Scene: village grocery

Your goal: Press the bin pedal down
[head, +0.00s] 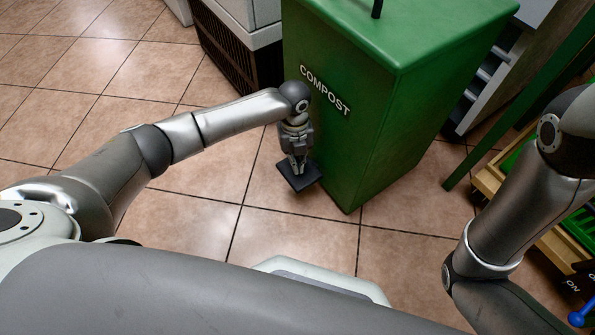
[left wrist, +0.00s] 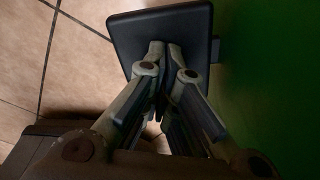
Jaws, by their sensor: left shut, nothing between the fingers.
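The green compost bin (head: 345,125) stands upright on the floor, with white COMPOST lettering on its front. Its dark square pedal (head: 300,178) sticks out low at the front; it also shows in the left wrist view (left wrist: 140,32), beside the green bin wall (left wrist: 275,70). My left gripper (head: 298,170) points down with its fingers shut and empty. In the left wrist view its fingertips (left wrist: 168,50) overlap the pedal. They look to be at or just above its top face; I cannot tell whether they press it. My right gripper is out of view.
A grey cabinet with a dark grille (head: 240,50) stands left of the bin. Green and wooden crates (head: 570,235) stand at the right, near my right arm. The tiled floor (head: 190,225) in front and to the left is clear.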

